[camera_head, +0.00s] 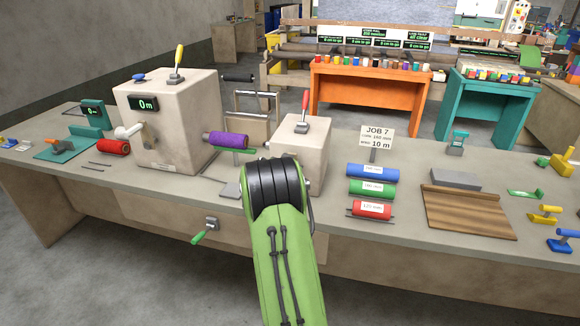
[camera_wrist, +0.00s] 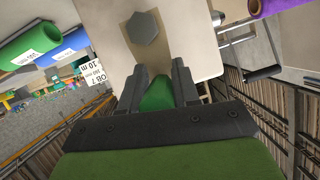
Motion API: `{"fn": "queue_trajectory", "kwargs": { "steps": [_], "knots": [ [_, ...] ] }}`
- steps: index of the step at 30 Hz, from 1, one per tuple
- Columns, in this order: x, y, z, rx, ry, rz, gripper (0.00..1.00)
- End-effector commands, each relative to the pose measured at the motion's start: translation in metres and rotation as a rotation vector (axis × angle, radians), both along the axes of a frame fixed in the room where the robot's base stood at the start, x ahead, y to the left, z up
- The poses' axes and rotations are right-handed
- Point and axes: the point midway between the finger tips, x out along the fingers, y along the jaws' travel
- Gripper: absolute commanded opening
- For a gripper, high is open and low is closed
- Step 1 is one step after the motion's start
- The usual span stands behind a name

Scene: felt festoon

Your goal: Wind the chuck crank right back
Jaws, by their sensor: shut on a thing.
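My gripper (camera_wrist: 164,80) is shut on a green handle (camera_wrist: 157,95), seen between the two dark fingers in the wrist view. It looks like the grip of the chuck crank; the crank's arm is mostly hidden. A grey hexagonal piece (camera_wrist: 146,28) sits on the pale block face just beyond the fingers. In the head view my arm hides the gripper and the crank, in front of the right pale block (camera_head: 299,147), which has a red lever (camera_head: 304,103) on top. A purple roll (camera_head: 228,140) lies between the two blocks.
The larger left block (camera_head: 172,118) has a display reading 0 m and a yellow lever. Blue (camera_head: 371,170), green (camera_head: 371,188) and red (camera_head: 370,208) rolls lie right of my arm. A JOB 7 sign (camera_head: 377,137) stands behind them. Another green-handled crank (camera_head: 206,231) is on the bench front.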

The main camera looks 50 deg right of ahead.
Motion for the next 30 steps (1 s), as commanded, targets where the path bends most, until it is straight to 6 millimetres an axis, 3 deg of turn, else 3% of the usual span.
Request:
{"fn": "queue_trajectory", "kwargs": {
  "steps": [9,10,13,23,30],
  "knots": [
    [0.001,0.002,-0.004,0.010,0.007,0.004,0.00],
    [0.001,0.002,-0.005,0.010,0.007,0.004,0.35],
    [0.001,0.002,-0.004,0.008,0.006,0.004,0.51],
    [-0.001,0.005,0.000,0.004,0.002,0.002,0.52],
    [-0.025,0.051,0.021,0.003,0.003,0.006,0.52]
  ]
}}
